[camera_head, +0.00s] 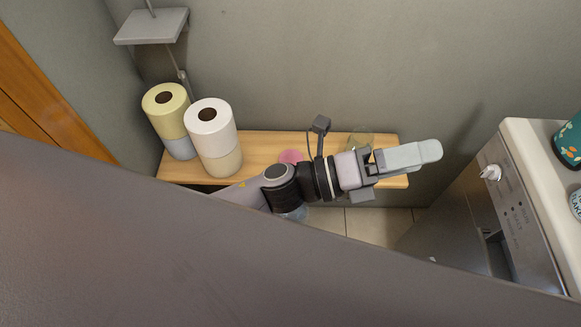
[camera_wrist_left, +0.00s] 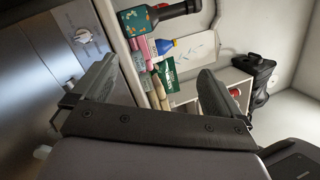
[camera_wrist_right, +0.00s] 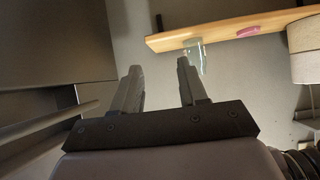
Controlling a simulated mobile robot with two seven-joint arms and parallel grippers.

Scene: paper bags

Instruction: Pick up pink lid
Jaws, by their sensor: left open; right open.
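The pink lid (camera_head: 291,156) lies on the wooden shelf (camera_head: 270,143), partly hidden behind my left arm in the head view. It also shows at the top right of the right wrist view (camera_wrist_right: 248,30). My left gripper (camera_head: 432,151) is open, past the shelf's right end and pointing right, away from the lid; its fingers also show in the left wrist view (camera_wrist_left: 160,72). My right gripper (camera_wrist_right: 158,68) is open and empty, apart from the shelf, with the lid above and right of its fingers. It is not seen in the head view.
A clear glass (camera_head: 361,137) stands on the shelf, right of the lid. Stacked paper rolls (camera_head: 213,142) stand at its left. A silver appliance (camera_head: 500,215) with a white top is at right, bearing a teal patterned bottle (camera_head: 569,145). A grey surface (camera_head: 200,255) fills the lower left.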

